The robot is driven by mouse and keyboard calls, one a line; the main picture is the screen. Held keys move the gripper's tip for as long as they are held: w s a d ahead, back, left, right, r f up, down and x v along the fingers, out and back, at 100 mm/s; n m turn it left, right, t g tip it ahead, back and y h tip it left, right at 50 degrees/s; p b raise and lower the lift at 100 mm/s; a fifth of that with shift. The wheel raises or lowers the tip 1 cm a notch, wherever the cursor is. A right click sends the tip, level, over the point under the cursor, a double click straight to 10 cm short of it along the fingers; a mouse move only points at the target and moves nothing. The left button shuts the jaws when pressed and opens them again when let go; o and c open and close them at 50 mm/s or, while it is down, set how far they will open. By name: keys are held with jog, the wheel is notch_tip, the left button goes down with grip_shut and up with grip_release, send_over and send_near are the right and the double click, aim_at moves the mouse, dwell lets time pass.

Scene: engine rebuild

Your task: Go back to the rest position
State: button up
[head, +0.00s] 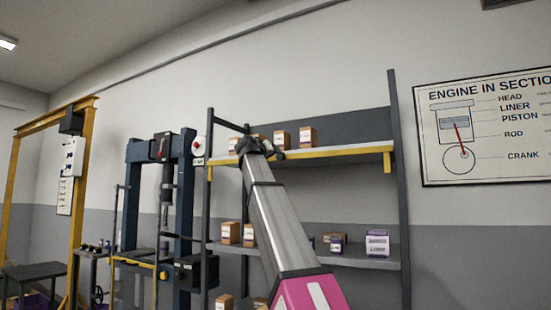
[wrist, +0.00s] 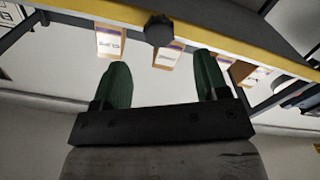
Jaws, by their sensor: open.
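My arm reaches up and away across the middle of the head view, and my gripper (head: 262,150) is at its far end, in front of the upper shelf. In the wrist view my gripper (wrist: 163,85) shows two green fingers spread apart with nothing between them. A dark round knob-like thing (wrist: 158,30) shows just beyond the fingertips, in front of the yellow shelf edge; I cannot tell what it is. The gripper's exact gap to the shelf is unclear.
The shelf rack (head: 404,200) has a yellow-edged upper shelf (head: 350,150) with small boxes (head: 306,137) and a lower shelf (head: 370,260) with more boxes. A dark blue press frame (head: 184,200) and a yellow gantry (head: 85,190) stand left. An engine poster (head: 480,125) hangs right.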

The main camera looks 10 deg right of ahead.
jog(key=shift+v, duration=0.85)
jog(key=w+d+f+n+g+y, duration=0.1)
jog(key=d+f+g+y, duration=0.15)
jog(key=f, duration=2.45)
jog(key=d+f+n+g+y, duration=0.1)
jog(key=d+f+g+y, duration=0.2)
jog(key=f, duration=2.4)
jog(key=s+f+g+y, duration=0.1)
jog(key=s+f+g, duration=0.2)
jog(key=s+f, duration=0.6)
jog(key=s+f+g+y, duration=0.2)
jog(key=s+f, duration=0.8)
jog(key=f, duration=0.8)
jog(key=s+f+g+y, duration=0.2)
jog(key=s+f+g, duration=0.2)
jog(key=s+f, duration=0.6)
notch_tip(320, 180, down, 3)
jog(key=shift+s+d+f, duration=0.25)
jog(key=shift+d, duration=0.1)
